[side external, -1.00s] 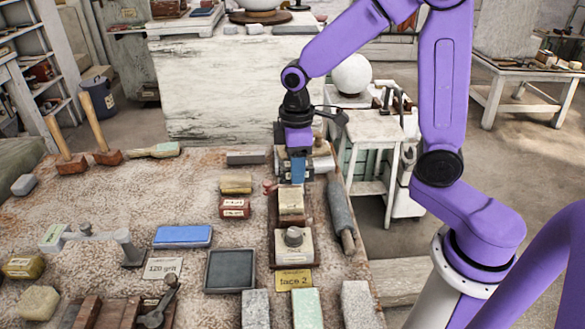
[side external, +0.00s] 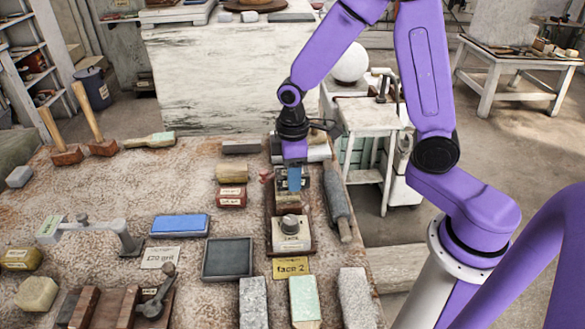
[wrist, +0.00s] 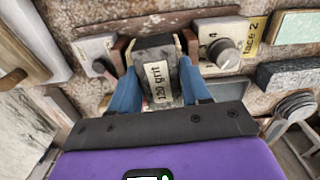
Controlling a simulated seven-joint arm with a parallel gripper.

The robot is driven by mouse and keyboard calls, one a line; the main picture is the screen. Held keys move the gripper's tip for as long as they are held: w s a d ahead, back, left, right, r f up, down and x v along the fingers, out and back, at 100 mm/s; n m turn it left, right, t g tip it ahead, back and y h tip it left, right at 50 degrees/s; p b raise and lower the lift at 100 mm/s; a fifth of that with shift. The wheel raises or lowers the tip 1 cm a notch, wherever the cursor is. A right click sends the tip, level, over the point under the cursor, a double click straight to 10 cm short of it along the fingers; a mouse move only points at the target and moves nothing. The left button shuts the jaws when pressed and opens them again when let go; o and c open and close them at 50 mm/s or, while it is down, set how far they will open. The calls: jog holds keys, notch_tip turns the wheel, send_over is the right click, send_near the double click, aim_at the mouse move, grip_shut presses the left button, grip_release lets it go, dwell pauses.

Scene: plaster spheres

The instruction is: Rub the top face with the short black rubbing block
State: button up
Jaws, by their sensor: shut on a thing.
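My gripper (side external: 294,184) is over the wooden holder (side external: 272,240) on the speckled table. In the wrist view, my gripper (wrist: 160,88) has its two blue fingers shut on the short black rubbing block (wrist: 153,48), which carries a pale "120 grit" label. In the side view the block (side external: 295,182) is a small dark shape between the fingers. It is over the middle of the holder, behind the cream clamp (side external: 292,231) with a round grey knob. The workpiece and its top face are hidden under the block and fingers, so I cannot tell whether they touch.
A yellow "face 2" card (side external: 291,267) lies in front of the holder.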

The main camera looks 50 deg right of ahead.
jog(key=shift+f, duration=0.4)
dwell(0.4)
jog(key=shift+s+d, duration=0.7)
jog(key=shift+d, duration=0.15)
jog(key=shift+a, duration=0.1)
jog(key=shift+w+a, duration=1.5)
jog(key=shift+a, duration=0.1)
